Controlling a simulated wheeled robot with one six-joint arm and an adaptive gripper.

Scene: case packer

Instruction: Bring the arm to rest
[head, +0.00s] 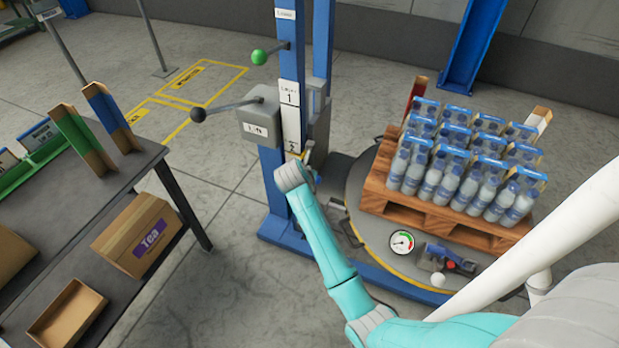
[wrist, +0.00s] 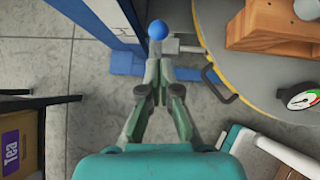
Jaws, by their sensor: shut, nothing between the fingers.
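My gripper (wrist: 159,72) is in the middle of the wrist view, pointing toward the blue column base. Its fingers are drawn together with nothing held between them. A blue ball knob (wrist: 158,30) shows just past the fingertips; I cannot tell how far below or beyond them it is. In the head view my teal arm reaches out to the foot of the blue column (head: 270,180), and its wrist hides the fingers.
A round turntable (head: 365,215) carries a wooden pallet (head: 440,215) of bottle packs (head: 465,160), with a gauge (head: 402,242) at its edge. Levers with a green knob (head: 259,57) and black knob (head: 198,115) stick out from the column. A table (head: 60,240) holds a Tea box (head: 140,235).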

